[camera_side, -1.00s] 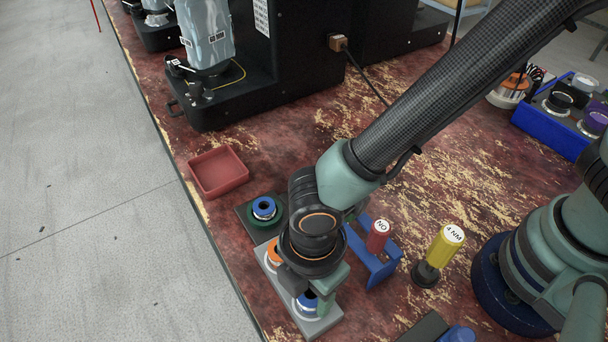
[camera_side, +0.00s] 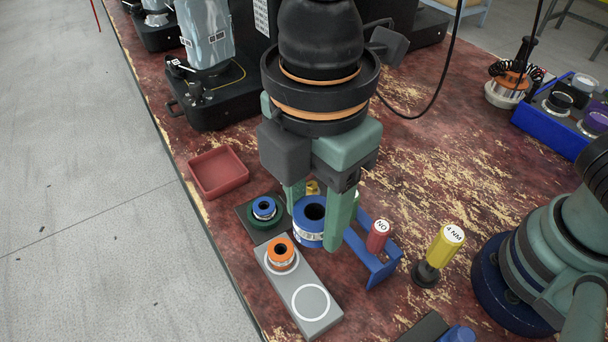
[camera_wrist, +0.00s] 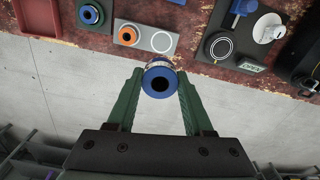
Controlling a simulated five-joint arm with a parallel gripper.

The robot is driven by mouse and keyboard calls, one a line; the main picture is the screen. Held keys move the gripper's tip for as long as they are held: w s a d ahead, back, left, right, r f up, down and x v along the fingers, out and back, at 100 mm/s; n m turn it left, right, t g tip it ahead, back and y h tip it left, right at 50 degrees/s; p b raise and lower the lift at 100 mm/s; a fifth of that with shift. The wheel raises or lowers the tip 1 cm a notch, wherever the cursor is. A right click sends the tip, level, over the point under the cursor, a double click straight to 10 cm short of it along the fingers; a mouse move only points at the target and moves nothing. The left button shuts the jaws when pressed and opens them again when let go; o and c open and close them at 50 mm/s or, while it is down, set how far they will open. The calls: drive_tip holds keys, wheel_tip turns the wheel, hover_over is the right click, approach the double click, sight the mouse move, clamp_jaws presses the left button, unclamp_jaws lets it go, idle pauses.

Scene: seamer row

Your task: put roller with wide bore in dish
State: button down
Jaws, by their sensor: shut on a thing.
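My gripper (camera_side: 322,218) is shut on a blue roller (camera_side: 308,224) with a wide dark bore and a white marked band, held above the table. In the wrist view the blue roller (camera_wrist: 160,84) sits between the two green fingers. An orange roller (camera_side: 281,252) with a narrower bore stands on the grey plate (camera_side: 318,323), beside an empty white ring. A blue and green roller (camera_side: 264,208) stands on a dark plate. The red square dish (camera_side: 218,173) is empty, left of my gripper; its corner also shows in the wrist view (camera_wrist: 38,16).
A blue rack (camera_side: 380,272) holds a red-handled tool (camera_side: 378,236). A yellow-handled tool (camera_side: 440,252) stands to its right. A black machine (camera_side: 225,95) stands behind the dish. A blue bin (camera_side: 556,128) is at the right. The table's left edge runs close by the dish.

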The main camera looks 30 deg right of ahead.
drive_tip(key=w+d+f+m, duration=0.2)
drive_tip(key=w+d+m, duration=0.8)
drive_tip(key=w+d, duration=0.3)
drive_tip(key=w+d+f+m, duration=0.25)
drive_tip(key=d+m, duration=0.75)
drive_tip(key=d, duration=0.8)
drive_tip(key=r+n, duration=0.1)
drive_tip(key=n, duration=0.1)
hover_over(360, 188)
drive_tip(key=s+a, duration=0.2)
wheel_tip(360, 188, down, 19)
drive_tip(key=shift+w+f, duration=0.15)
drive_tip(key=shift+f, duration=0.05)
drive_tip(key=shift+f, duration=0.15)
drive_tip(key=shift+c, duration=1.5)
unclamp_jaws()
